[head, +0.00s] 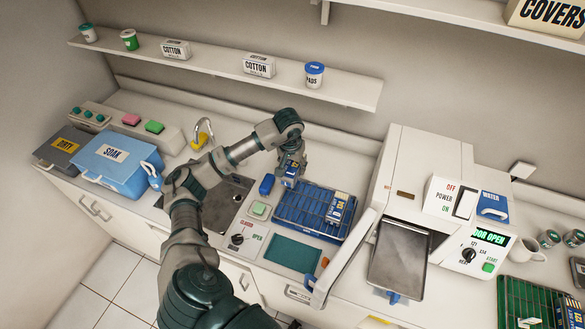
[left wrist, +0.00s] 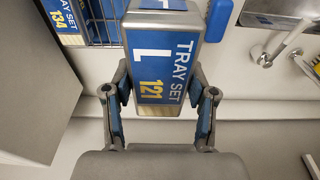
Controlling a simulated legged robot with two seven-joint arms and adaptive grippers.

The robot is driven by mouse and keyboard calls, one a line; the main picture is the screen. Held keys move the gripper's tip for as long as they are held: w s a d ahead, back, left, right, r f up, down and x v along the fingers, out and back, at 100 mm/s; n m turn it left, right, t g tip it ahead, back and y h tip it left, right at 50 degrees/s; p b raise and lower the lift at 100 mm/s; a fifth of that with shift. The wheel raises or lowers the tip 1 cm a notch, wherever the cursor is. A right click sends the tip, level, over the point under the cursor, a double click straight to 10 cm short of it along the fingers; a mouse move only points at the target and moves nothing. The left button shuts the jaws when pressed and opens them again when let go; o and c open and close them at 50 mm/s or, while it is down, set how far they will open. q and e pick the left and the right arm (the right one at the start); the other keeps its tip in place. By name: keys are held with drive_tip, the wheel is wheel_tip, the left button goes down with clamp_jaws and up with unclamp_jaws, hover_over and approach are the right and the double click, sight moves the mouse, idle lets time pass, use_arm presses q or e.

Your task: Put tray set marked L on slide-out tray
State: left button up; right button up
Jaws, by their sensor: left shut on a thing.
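My left gripper (head: 291,168) is shut on a blue-and-grey box, the tray set marked L (head: 290,178). In the left wrist view the tray set (left wrist: 162,65) sits between both fingers (left wrist: 160,103), its label reading "TRAY SET L 121". In the head view it is at the back left corner of a blue wire rack (head: 285,216); whether it touches the rack I cannot tell. The metal slide-out tray (head: 400,262) sticks out from the white sterilizer (head: 425,165), flat and empty. My right gripper is not in view.
Another tray set (head: 338,207) stands in the rack, marked 134 in the left wrist view (left wrist: 66,20). The sterilizer's open white door (head: 345,255) stands between rack and slide-out tray. Its display reads "DOOR OPEN". A green rack (head: 530,305) is at the far right.

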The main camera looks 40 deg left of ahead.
sight(293, 164)
use_arm(q)
wheel_tip(293, 164, up, 9)
drive_tip(key=p, duration=0.5)
drive_tip(key=shift+r, duration=0.5)
drive_tip(key=shift+f, duration=0.15)
